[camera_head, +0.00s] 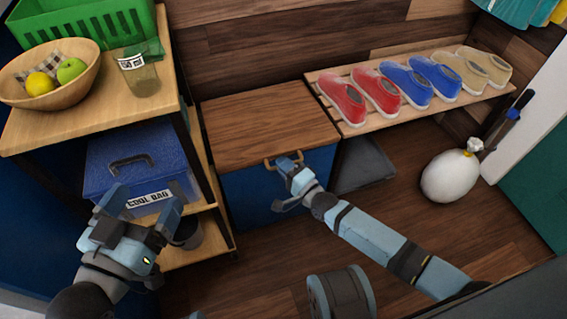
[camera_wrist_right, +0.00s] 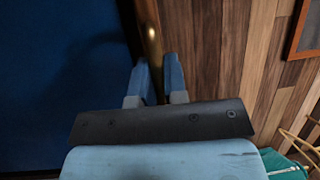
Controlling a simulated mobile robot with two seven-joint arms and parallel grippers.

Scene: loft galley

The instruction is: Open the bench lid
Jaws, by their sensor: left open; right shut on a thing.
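The storage bench has a brown wooden lid (camera_head: 265,122) and a blue front (camera_head: 245,195). The lid lies flat on the box and looks closed. A brass-coloured handle (camera_head: 268,161) sits at the lid's front edge. My right gripper (camera_head: 290,165) is at this handle and shut on it. In the right wrist view the fingers (camera_wrist_right: 159,80) are close together at the handle (camera_wrist_right: 151,35), with the blue front beside them. My left gripper (camera_head: 140,205) is open and empty, in front of the shelf with the blue cool bag.
A wooden shelf unit (camera_head: 85,120) stands left of the bench, holding a fruit bowl (camera_head: 55,90), glass jar (camera_head: 138,75), green crate (camera_head: 85,22) and cool bag (camera_head: 110,165). A shoe rack (camera_head: 385,118) with several shoes is at right. A white sack (camera_head: 449,177) stands farther right.

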